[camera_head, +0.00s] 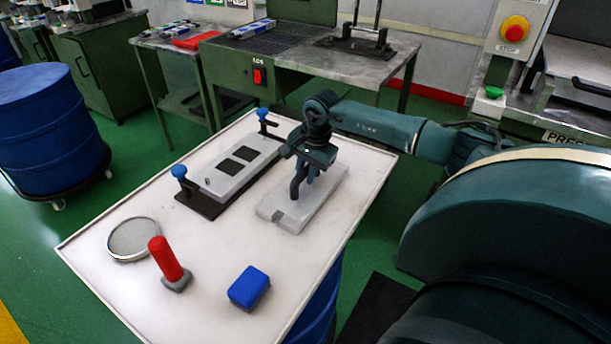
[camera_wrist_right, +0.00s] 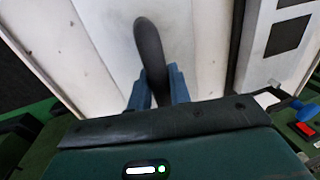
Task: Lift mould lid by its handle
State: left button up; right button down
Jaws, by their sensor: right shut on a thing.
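The grey mould lid (camera_head: 314,204) is a flat slab on the white table, right of the mould base. Its dark curved handle (camera_head: 295,187) stands up from it. My right gripper (camera_head: 309,172) is above the lid, its blue fingers shut on the handle. In the right wrist view the handle (camera_wrist_right: 149,45) runs between the two fingers (camera_wrist_right: 158,85). I cannot tell whether the lid touches the table. The mould base (camera_head: 236,172) has two dark square cavities and lies on a black plate with blue-knobbed clamps at its ends. My left gripper is not in view.
On the white table (camera_head: 210,250) are a round sieve (camera_head: 133,239), a red-handled tool (camera_head: 165,260) and a blue block (camera_head: 249,287). A blue drum (camera_head: 50,130) stands at left. A green workbench (camera_head: 240,80) is behind.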

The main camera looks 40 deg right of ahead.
jog(key=shift+w+r, duration=0.1)
jog(key=shift+r, duration=0.05)
jog(key=shift+r, duration=0.1)
